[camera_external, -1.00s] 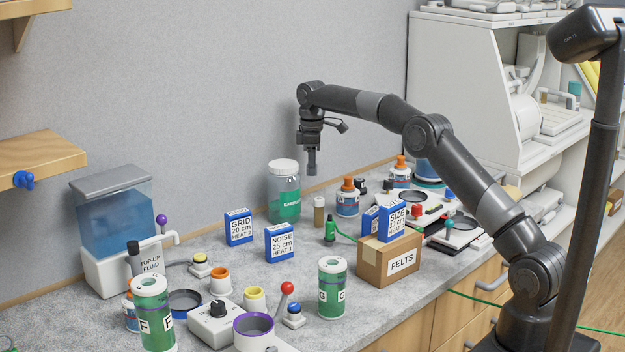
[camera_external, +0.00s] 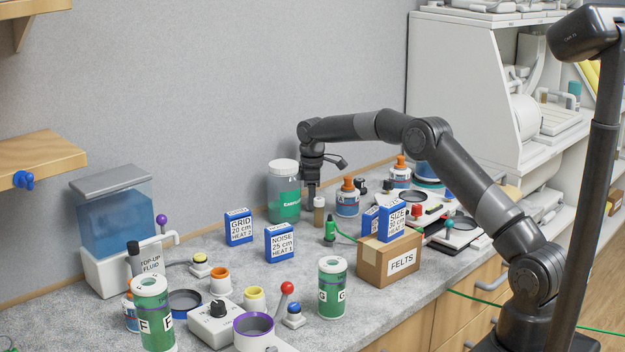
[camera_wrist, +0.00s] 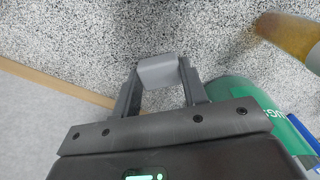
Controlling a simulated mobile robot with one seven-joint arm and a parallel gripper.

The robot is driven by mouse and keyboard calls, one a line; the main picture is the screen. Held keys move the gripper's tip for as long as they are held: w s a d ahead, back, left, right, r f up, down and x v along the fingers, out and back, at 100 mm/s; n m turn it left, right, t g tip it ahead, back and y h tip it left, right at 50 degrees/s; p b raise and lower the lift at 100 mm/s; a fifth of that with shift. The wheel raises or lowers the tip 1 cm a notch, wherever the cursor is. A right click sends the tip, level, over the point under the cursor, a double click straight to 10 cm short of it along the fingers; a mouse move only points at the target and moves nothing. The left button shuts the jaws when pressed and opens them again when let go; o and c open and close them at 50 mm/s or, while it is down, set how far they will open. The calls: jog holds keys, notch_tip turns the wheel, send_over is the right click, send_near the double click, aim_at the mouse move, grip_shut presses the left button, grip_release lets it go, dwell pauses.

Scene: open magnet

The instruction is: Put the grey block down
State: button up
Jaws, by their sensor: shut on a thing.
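The grey block (camera_wrist: 158,72) shows in the wrist view, held between the two fingers of my gripper (camera_wrist: 160,84). In the external view my gripper (camera_external: 311,190) points down between the green-labelled jar (camera_external: 284,192) and the small brown vial (camera_external: 319,211). The block is hard to make out there against the dark fingers. I cannot tell whether its underside touches the speckled grey counter (camera_external: 220,270).
In the wrist view the green jar (camera_wrist: 250,95) is close on the right, and the brown vial (camera_wrist: 288,33) lies beyond it. An orange-capped bottle (camera_external: 347,198) stands right of the gripper. The wall is just behind. Blue boxes (camera_external: 281,243) stand in front.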

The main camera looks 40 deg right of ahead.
jog(key=shift+f, duration=0.15)
jog(key=o, duration=0.9)
notch_tip(320, 180, up, 12)
jog(key=f, duration=0.1)
jog(key=s+a+r+m+t, duration=0.2)
jog(key=s+a+r, duration=0.1)
jog(key=s+r, duration=0.9)
jog(key=s+r+m+t, duration=0.15)
jog(key=s+r, duration=0.45)
jog(key=s, duration=0.7)
jog(key=s+f+m, duration=0.1)
jog(key=s+f, duration=0.2)
jog(key=s, duration=0.6)
jog(key=s+f+m+t, duration=0.1)
jog(key=s+f, duration=0.3)
jog(key=s, duration=0.5)
jog(key=s+f+m+t, duration=0.1)
jog(key=s+f+m, duration=0.2)
jog(key=s, duration=0.5)
jog(key=shift+s+a+f+m, duration=0.15)
jog(key=shift+s+a+m, duration=0.15)
jog(key=shift+s, duration=0.1)
